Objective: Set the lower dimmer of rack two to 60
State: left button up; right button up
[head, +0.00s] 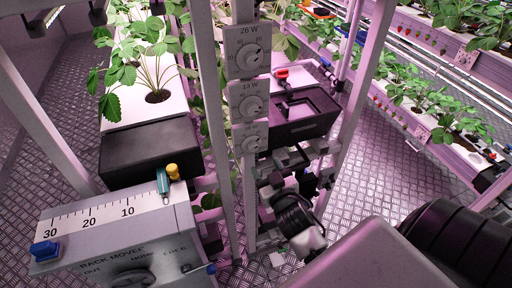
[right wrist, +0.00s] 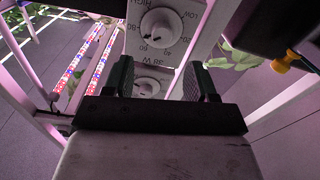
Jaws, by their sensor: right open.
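Three white dimmer panels with round knobs are stacked on a grey post in the head view: the top dimmer (head: 249,55), the middle dimmer (head: 251,105) and the lower dimmer (head: 251,142). The top label reads 26 W; the lower setting is too small to read. No rack number shows on them. My right gripper (head: 277,170) is just below and right of the lower dimmer. In the right wrist view its dark fingers (right wrist: 157,80) are apart and empty. That upside-down view shows a near knob (right wrist: 161,27) beyond the fingertips and another knob (right wrist: 147,86) between them. My left gripper is out of view.
A grey rack mover box (head: 120,245) with a 10-to-30 scale stands at the lower left. A plant trough (head: 150,150) is left of the post, and a black tank (head: 300,130) is close on the right. More plant racks stand at the right; metal floor lies between.

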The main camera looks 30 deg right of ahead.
aim_at(254, 149)
jog(key=p+x, duration=0.1)
jog(key=x, duration=0.5)
jog(key=shift+w+a, duration=0.1)
jog(key=shift+w, duration=0.1)
jog(key=shift+w+d, duration=0.2)
jog(key=shift+w, duration=0.5)
jog(key=shift+c, duration=0.3)
jog(key=c, duration=0.9)
jog(key=shift+o, duration=0.2)
jog(key=n, duration=0.5)
jog(key=o, duration=0.9)
